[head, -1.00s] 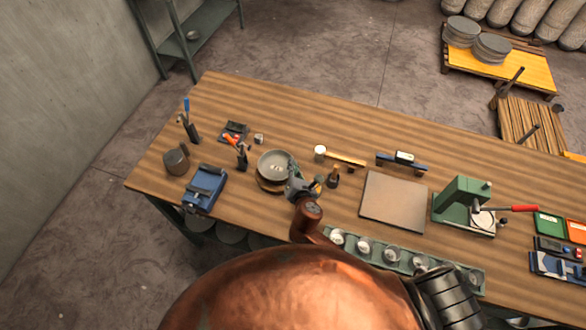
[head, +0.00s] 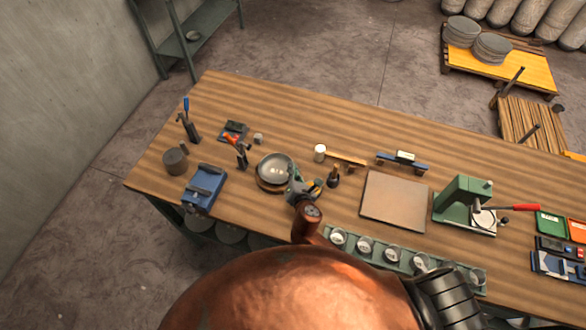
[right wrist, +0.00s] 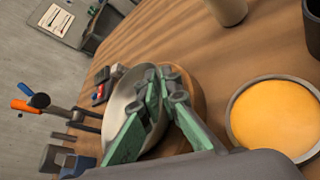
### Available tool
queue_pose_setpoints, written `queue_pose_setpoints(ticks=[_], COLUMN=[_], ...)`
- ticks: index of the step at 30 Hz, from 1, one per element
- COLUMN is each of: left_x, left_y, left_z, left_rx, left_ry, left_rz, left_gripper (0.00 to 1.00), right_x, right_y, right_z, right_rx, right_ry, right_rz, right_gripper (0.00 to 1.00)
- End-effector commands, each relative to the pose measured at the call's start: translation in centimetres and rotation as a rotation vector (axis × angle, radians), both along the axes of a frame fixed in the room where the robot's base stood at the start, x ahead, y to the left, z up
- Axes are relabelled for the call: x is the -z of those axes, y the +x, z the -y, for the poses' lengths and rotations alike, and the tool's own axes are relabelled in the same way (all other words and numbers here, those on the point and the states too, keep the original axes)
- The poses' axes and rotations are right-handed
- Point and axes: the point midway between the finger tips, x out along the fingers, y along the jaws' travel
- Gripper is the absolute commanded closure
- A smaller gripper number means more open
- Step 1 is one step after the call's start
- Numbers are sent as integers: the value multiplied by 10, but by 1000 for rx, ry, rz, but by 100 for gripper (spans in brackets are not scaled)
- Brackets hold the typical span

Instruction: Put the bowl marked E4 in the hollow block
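A grey metal bowl (head: 272,164) sits over a round wooden block (head: 262,184) on the left part of the bench. Its mark is too small to read. The block shows as a wooden rim beneath the bowl, and its hollow is hidden. My right gripper (head: 296,182) is at the bowl's near right edge. In the right wrist view, the gripper's green-padded fingers (right wrist: 164,84) straddle the bowl's wall (right wrist: 120,103), tips close together, and appear closed on it. The wooden block (right wrist: 192,88) shows behind the fingers. My left gripper is not in view.
A blue vise (head: 205,188) and a dark cylinder (head: 175,161) stand left of the block. A small dark bottle (head: 334,177) stands close on its right. A green rack (head: 378,252) of several round cups runs along the front edge. A flat plate (head: 394,200) lies further right.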

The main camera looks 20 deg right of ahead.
Motion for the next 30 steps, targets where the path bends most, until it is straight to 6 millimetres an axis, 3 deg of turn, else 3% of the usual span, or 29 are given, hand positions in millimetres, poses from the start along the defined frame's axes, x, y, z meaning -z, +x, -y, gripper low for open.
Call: queue_pose_setpoints(ticks=[7,16,21,30], left_x=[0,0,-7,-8], left_y=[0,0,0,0], left_z=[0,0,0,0], left_rx=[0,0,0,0], left_ry=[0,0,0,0], left_rz=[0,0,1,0], left_gripper=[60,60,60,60], right_x=[6,6,-10,-31], right_y=[-2,-3,-3,-64], right_z=[0,-1,-1,-5], right_rx=[1,0,-1,0], right_ry=[2,3,5,3], right_rz=[-11,-12,-10,-9], right_gripper=[78,78,78,78])
